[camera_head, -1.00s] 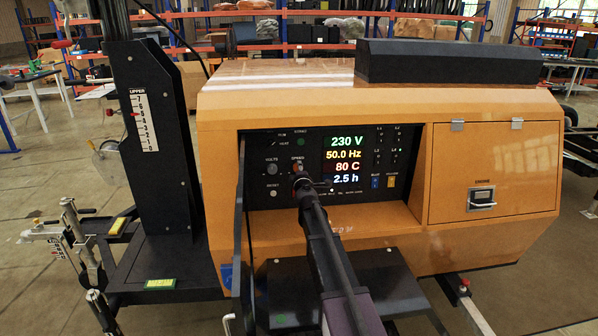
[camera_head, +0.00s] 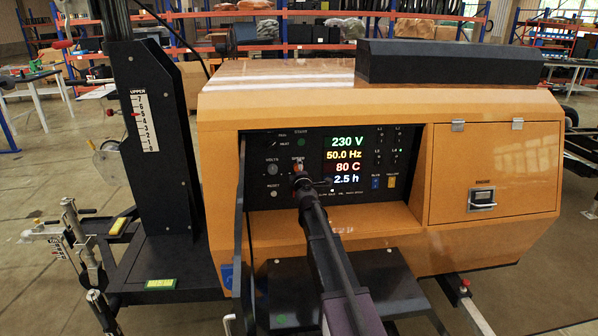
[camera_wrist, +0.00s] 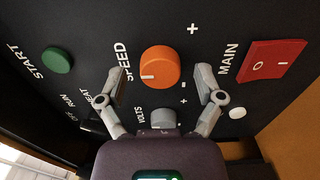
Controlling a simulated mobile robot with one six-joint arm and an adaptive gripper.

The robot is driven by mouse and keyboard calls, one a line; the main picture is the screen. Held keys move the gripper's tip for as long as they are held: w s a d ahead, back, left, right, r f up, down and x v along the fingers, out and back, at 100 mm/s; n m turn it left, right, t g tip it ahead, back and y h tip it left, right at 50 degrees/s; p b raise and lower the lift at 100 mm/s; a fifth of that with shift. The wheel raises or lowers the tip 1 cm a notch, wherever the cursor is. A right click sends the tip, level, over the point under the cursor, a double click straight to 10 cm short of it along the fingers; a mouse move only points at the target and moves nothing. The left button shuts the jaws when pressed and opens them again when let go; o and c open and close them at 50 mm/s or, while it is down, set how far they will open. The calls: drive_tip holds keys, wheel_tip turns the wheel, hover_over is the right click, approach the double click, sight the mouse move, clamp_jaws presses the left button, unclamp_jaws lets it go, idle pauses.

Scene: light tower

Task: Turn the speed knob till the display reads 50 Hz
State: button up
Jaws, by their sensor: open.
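The orange speed knob (camera_wrist: 160,67) is on the black control panel, with a white mark at its lower left edge in the wrist view. My gripper (camera_wrist: 161,84) is open, with one finger on each side of the knob and a visible gap between the fingers and the knob. In the head view my gripper (camera_head: 302,181) is at the panel just below the knob, which it partly covers. The display (camera_head: 344,159) is lit and reads 230 V, 50.0 Hz, 80 C and 2.5 h.
In the wrist view a green start button (camera_wrist: 57,61) is on the left, a red main switch (camera_wrist: 271,61) on the right and the grey volts knob (camera_wrist: 163,118) below. The orange housing (camera_head: 320,236) frames the recessed panel. An open black door edge (camera_head: 239,230) stands left of my arm.

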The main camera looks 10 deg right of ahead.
drive_tip(key=shift+s, duration=0.15)
drive_tip(key=s+a, duration=0.1)
drive_tip(key=s, duration=1)
drive_tip(key=shift+s+a, duration=0.25)
drive_tip(key=shift+s, duration=0.05)
drive_tip(key=s+d+f+m+g+h+p, duration=0.2)
drive_tip(key=s+d+m+g+h+p, duration=0.1)
drive_tip(key=s+m+g, duration=0.3)
drive_tip(key=s+d+f+m+g+h+p, duration=0.2)
drive_tip(key=s+m+g+p, duration=0.1)
drive_tip(key=s+m, duration=0.45)
drive_tip(key=s+a+f+m+g+y+p, duration=0.1)
drive_tip(key=s+a+g+y+p, duration=0.1)
drive_tip(key=s+a, duration=0.4)
drive_tip(key=s+a+f+m+g+y+p, duration=0.2)
drive_tip(key=s+a+g+y, duration=0.3)
drive_tip(key=s, duration=0.6)
drive_tip(key=shift+a+f+g+p, duration=0.3)
drive_tip(key=shift+a+g+p, duration=0.15)
drive_tip(key=shift+g, duration=0.45)
